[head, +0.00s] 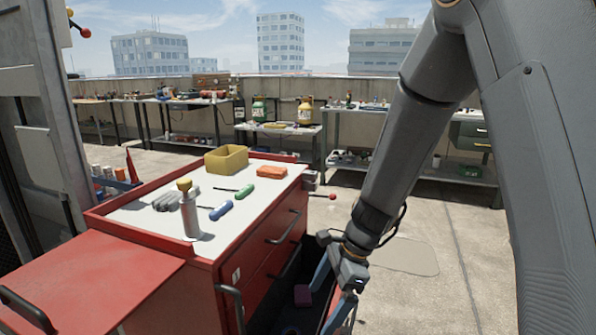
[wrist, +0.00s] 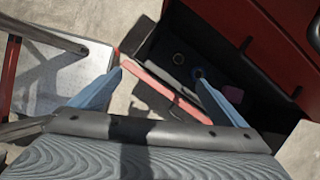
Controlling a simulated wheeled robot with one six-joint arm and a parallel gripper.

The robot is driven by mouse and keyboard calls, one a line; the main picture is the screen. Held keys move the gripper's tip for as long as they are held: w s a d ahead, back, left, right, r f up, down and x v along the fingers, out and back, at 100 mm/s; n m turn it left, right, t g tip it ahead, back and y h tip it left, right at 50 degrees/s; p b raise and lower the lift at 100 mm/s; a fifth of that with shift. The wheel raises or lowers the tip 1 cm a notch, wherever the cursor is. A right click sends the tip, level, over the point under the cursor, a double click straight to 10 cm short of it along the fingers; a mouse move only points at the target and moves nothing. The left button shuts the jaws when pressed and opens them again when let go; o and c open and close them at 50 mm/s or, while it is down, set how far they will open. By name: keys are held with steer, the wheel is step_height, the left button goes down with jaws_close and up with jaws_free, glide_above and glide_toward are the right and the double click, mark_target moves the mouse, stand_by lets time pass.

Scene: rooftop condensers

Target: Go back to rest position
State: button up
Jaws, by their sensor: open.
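My gripper (head: 338,290) hangs low at the right side of the red tool cart, pointing down. A red bar-like part (wrist: 165,92) crosses under the gap between the fingers. I cannot tell if the fingers touch anything.
The red cart (head: 262,247) has a white top with a yellow bin (head: 227,158), a grey bottle (head: 189,212), a blue-handled tool (head: 221,210), a green-handled tool (head: 244,191) and an orange block (head: 272,172). Workbenches (head: 280,129) line the back wall. Concrete floor (head: 430,225) is clear at right.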

steer(key=s+a+f+n+h+b, duration=0.2)
steer(key=s+a+f+n+b, duration=0.25)
steer(key=s+n+b, duration=0.55)
steer(key=s+a+f+n+h+b, duration=0.1)
steer(key=s+a+f+n+b, duration=0.2)
steer(key=s+f+n+b, duration=0.65)
steer(key=w+d+r+m+p, duration=0.1)
steer(key=d+r+p, duration=0.6)
steer(key=r+p, duration=0.3)
steer(key=d+r+m+h+p, duration=0.1)
steer(key=d+r+p, duration=0.6)
steer(key=r+p, duration=0.2)
steer(key=w+d+r+m+p, duration=0.1)
steer(key=d+r+p, duration=0.6)
steer(key=r+p, duration=0.3)
steer(key=shift+w+r+p, duration=0.3)
steer(key=shift+r, duration=0.45)
